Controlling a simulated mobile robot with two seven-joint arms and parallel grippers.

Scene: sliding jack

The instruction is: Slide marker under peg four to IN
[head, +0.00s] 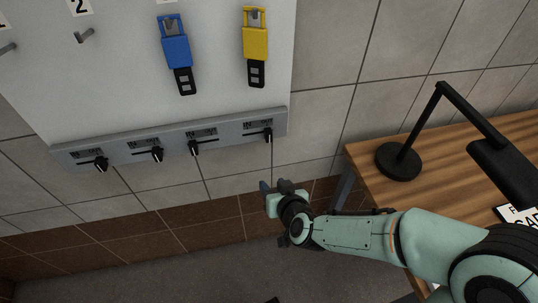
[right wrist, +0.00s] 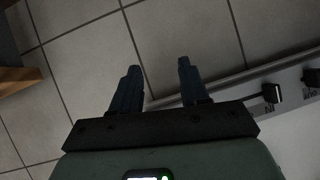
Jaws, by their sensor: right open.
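The grey slide rail (head: 228,130) runs along the board's lower edge. The black marker under peg four (head: 268,134) is the rightmost one on it, at the right part of its label plate. The plate's words are too small to read surely. A yellow tag (head: 256,45) hangs above this marker. My right gripper (head: 268,187) is below the rail's right end, apart from it, with nothing held. In the right wrist view its fingers (right wrist: 157,78) are open, and the nearest marker (right wrist: 271,93) shows to their right. My left gripper is not in view.
Other markers, such as the third (head: 194,148), sit leftward on the rail. A blue tag (head: 176,48) hangs beside the yellow one. A wooden desk (head: 365,180) with a black lamp (head: 398,162) stands at right. Tiled wall (head: 320,108) is clear between rail and desk.

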